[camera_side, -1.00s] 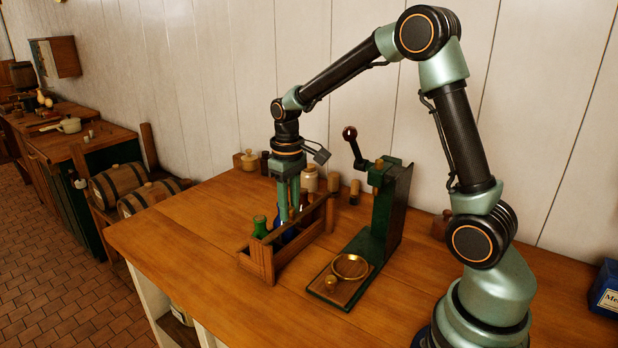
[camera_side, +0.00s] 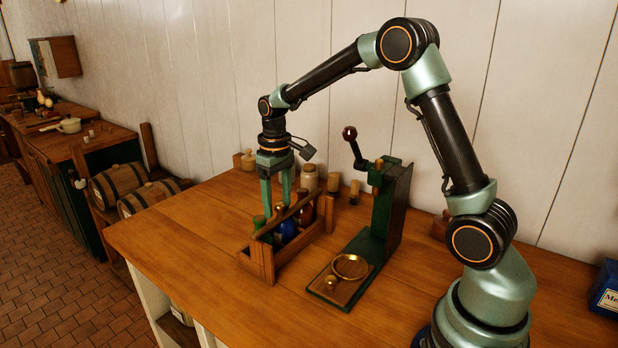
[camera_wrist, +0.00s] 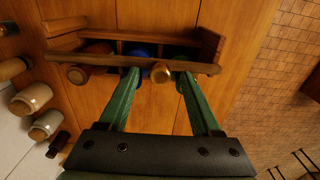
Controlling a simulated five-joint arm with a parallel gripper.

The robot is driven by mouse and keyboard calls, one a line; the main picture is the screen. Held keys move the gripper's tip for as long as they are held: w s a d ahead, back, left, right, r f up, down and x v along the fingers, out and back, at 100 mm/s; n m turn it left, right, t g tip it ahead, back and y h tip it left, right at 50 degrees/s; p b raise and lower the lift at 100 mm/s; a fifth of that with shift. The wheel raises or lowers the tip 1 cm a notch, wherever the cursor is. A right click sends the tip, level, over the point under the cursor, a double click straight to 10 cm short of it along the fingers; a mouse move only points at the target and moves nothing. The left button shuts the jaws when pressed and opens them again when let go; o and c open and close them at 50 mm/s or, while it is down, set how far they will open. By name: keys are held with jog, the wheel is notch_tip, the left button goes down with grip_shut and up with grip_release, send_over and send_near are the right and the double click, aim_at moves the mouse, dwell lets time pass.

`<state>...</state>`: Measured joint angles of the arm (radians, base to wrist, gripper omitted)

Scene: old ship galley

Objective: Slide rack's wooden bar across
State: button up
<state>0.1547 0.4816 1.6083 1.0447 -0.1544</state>
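The wooden rack (camera_side: 262,262) stands on the counter with its long wooden bar (camera_side: 301,206) running along its top. It holds a green bottle (camera_side: 265,235), a blue bottle (camera_side: 288,230) and an amber bottle (camera_side: 304,214). In the wrist view the bar (camera_wrist: 110,60) crosses in front of the bottles, whose corks stick out past it. My gripper (camera_side: 277,212) is open over the rack, fingers pointing down. In the wrist view the gripper's fingertips (camera_wrist: 157,76) are wide apart, near the bar with a cork between them. I cannot tell whether they touch the bar.
A green press (camera_side: 390,205) with a dark knob and a brass ring stands right of the rack. Jars (camera_side: 309,178) and small corked pots stand behind, by the wall. The counter (camera_side: 190,235) left of the rack is clear. A blue box (camera_side: 606,290) is at far right.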

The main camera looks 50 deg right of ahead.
jog(key=shift+r, duration=0.1)
jog(key=shift+s+r, duration=0.1)
jog(key=shift+r, duration=3.25)
jog(key=shift+s+a+r, duration=0.15)
jog(key=shift+s+r, duration=0.05)
jog(key=shift+r, duration=0.1)
jog(key=s+a+r+t, duration=0.1)
jog(key=s+a+t, duration=0.1)
jog(key=s, duration=0.6)
jog(key=s+a+r+t, duration=0.2)
jog(key=s+a+t, duration=0.1)
jog(key=s, duration=0.5)
jog(key=shift+a+r+t, duration=0.3)
jog(key=shift+a, duration=0.55)
